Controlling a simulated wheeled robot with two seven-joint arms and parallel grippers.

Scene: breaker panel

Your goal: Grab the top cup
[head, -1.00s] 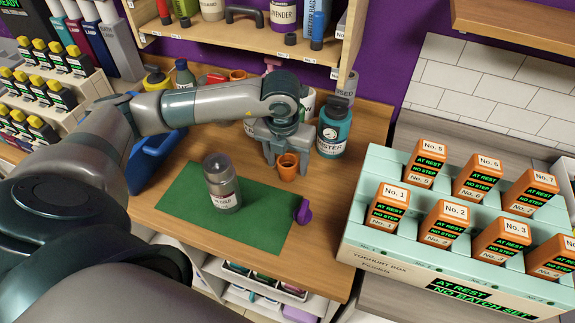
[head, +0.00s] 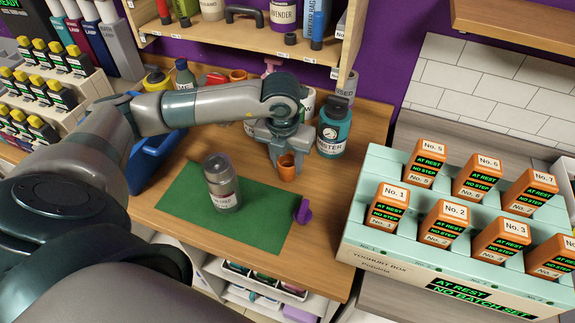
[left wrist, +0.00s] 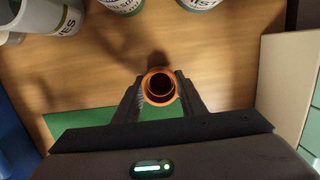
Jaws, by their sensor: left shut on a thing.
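A small copper-orange cup (head: 287,172) is at the back of the wooden bench, just beyond the green mat. My left gripper (head: 286,163) reaches down over it and is shut on the cup, one finger on each side. In the left wrist view, the cup (left wrist: 160,86) shows from above, its dark inside open toward the camera, between the fingertips of the gripper (left wrist: 161,90). I cannot tell whether another cup is under it or whether it is clear of the bench. My right gripper is not in view.
A grey-lidded jar (head: 222,182) stands on the green mat (head: 262,228), with a purple item (head: 303,211) at its right edge. A teal bottle (head: 333,130) stands close right of the gripper. A shelf (head: 250,40) overhangs behind. A pale yoghurt box (head: 375,243) is at right.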

